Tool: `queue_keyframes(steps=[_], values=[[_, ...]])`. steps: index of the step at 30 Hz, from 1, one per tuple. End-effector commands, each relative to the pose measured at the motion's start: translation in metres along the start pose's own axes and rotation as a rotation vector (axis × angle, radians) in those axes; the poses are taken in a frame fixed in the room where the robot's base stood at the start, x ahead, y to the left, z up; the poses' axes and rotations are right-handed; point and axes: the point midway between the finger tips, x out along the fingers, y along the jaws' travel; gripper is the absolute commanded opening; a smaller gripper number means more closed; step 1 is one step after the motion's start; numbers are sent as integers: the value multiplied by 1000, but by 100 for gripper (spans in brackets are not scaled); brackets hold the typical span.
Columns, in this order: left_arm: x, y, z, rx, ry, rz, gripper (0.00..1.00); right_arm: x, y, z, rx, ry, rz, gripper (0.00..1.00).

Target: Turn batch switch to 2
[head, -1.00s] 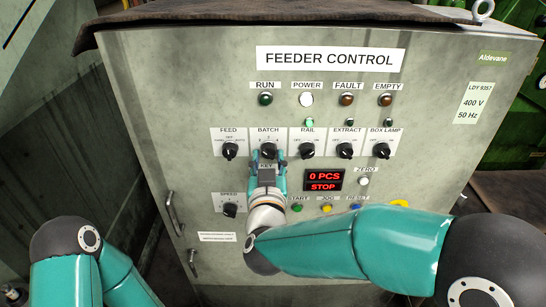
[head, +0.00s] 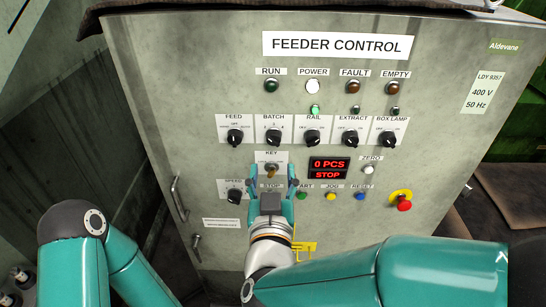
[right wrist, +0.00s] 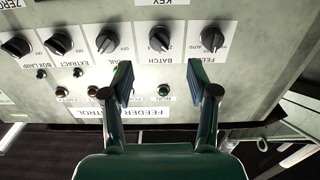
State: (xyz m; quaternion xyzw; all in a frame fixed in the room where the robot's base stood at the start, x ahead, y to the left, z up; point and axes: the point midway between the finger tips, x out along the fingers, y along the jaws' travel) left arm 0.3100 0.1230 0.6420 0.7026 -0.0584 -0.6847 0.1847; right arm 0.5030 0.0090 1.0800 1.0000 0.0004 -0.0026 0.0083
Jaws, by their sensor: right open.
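The batch switch (head: 273,137) is a black rotary knob on a white plate labelled BATCH, in the upper knob row of the feeder control panel. It also shows in the right wrist view (right wrist: 159,40), upside down. Its exact pointer position is too small to read surely. My right gripper (head: 273,180) is open and empty, below the batch switch in the head view, with its fingers either side of the key switch area. In the right wrist view its fingertips (right wrist: 158,72) are spread, with the batch knob beyond them and apart. My left gripper is out of view.
The feed switch (head: 235,138) and rail switch (head: 313,138) flank the batch switch closely. The key switch (head: 271,170) sits below it. A red display (head: 329,168) reads 0 PCS and STOP. A red emergency button (head: 403,203) is at lower right.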

Motion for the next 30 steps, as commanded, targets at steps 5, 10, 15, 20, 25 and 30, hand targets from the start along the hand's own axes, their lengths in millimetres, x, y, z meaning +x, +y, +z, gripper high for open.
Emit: queue_keyframes(steps=[5, 10, 15, 20, 25, 30], values=[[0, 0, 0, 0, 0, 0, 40, -22, 0, 0, 0, 0, -2, 59], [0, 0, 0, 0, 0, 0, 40, -28, 0, 1, 0, 0, 1, 59], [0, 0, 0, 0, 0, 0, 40, -28, 0, 1, 0, 0, 1, 59], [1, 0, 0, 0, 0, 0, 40, -28, 0, 1, 0, 0, 1, 59], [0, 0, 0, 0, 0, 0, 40, -24, 6, 2, 0, -5, 13, 59], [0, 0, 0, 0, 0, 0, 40, -2, 44, 31, -20, -63, 109, 59]])
